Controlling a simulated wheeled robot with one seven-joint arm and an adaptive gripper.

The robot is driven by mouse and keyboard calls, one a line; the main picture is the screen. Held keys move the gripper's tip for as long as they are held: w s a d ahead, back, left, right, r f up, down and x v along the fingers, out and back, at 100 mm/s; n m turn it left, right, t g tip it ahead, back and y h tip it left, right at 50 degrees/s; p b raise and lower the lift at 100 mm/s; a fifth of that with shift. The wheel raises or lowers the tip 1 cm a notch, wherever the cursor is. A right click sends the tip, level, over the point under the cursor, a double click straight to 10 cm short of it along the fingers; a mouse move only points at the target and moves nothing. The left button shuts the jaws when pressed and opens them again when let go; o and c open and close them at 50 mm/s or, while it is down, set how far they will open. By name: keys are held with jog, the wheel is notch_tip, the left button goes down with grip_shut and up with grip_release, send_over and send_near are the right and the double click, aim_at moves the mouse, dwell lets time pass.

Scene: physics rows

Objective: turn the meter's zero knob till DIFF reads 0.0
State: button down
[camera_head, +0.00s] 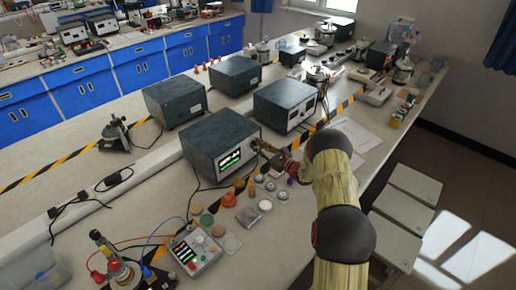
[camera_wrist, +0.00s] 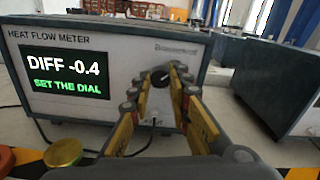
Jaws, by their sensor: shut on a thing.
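The heat flow meter (camera_wrist: 110,45) is a grey box with a pale front and a dark display (camera_wrist: 65,75). The display reads "DIFF -0.4" in white and "SET THE DIAL" in green. The same meter (camera_head: 215,137) stands on the bench in the head view, its lit screen facing the front. My gripper (camera_wrist: 161,80) is in front of the panel, to the right of the display, its yellow-padded fingers shut on the dark round zero knob (camera_wrist: 160,75). The fingers hide part of the knob. In the head view my gripper (camera_head: 262,147) reaches the meter's front right side.
Other grey instrument boxes (camera_head: 286,100) stand behind and to the right of the meter. Small round pots and discs (camera_head: 228,199) and a control box with buttons (camera_head: 195,250) sit in front of it. A brass-coloured knob (camera_wrist: 63,152) shows low in the wrist view.

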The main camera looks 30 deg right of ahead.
jog(key=m, duration=0.5)
jog(key=shift+m, duration=0.3)
jog(key=m, duration=0.4)
jog(key=shift+m+p, duration=0.3)
jog(key=shift+p, duration=0.1)
jog(key=c, duration=1.7)
grip_release()
jog(key=shift+o, duration=0.2)
jog(key=shift+s, duration=0.1)
jog(key=v, duration=1.1)
jog(key=shift+s+d, duration=0.15)
jog(key=shift+s, duration=0.25)
